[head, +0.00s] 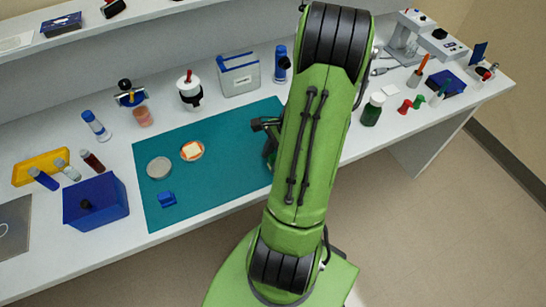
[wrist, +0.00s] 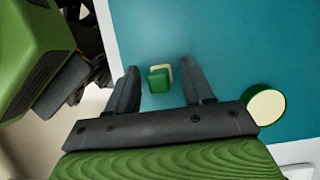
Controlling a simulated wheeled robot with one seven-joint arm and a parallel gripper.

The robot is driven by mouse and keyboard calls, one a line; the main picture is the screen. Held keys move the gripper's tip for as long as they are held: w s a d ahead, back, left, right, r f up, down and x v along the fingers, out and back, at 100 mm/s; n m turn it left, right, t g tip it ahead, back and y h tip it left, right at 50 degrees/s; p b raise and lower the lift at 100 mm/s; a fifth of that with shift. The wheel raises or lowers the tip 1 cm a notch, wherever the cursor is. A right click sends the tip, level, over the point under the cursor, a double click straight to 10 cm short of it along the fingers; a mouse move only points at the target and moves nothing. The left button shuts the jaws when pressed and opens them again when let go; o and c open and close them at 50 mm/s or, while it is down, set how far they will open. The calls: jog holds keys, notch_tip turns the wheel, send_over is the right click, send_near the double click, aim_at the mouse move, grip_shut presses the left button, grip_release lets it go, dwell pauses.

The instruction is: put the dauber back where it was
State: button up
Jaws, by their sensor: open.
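In the wrist view a small green block with a pale cream piece at its far side, possibly the dauber (wrist: 159,79), lies on the teal mat (wrist: 225,45). My gripper (wrist: 161,69) is open, with one finger to each side of this block; a gap shows on both sides and the fingers do not touch it. In the head view the mat (head: 220,186) is partly covered by my arm, which hides the block and most of my gripper. I cannot tell the height of the fingers above the mat.
A round cream-topped green thing (wrist: 266,106) stands close to the right of my gripper. On the mat's left are a grey dish (head: 159,167), an orange dish (head: 191,150) and a blue block (head: 167,199). A green bottle (head: 372,112) stands right of my arm.

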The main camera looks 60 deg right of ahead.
jog(key=p+v, duration=0.4)
jog(key=v, duration=0.8)
jog(key=w+a+r+n+h, duration=0.2)
jog(key=w+a+r+n, duration=0.2)
jog(key=a+n, duration=0.15)
jog(key=w+a+r+n+h, duration=0.1)
jog(key=w+a+r+n, duration=0.25)
jog(key=a, duration=0.35)
jog(key=s+a+r+n+t, duration=0.1)
jog(key=s+a+r+n, duration=0.2)
jog(key=a+n, duration=0.4)
jog(key=s+a+r+n+t+h, duration=0.1)
jog(key=s+a+r+n+t, duration=0.1)
jog(key=a+n, duration=0.5)
jog(key=shift+s+a+r+n, duration=0.2)
jog(key=shift+s+r+n, duration=0.4)
jog(key=shift+s+r, duration=0.2)
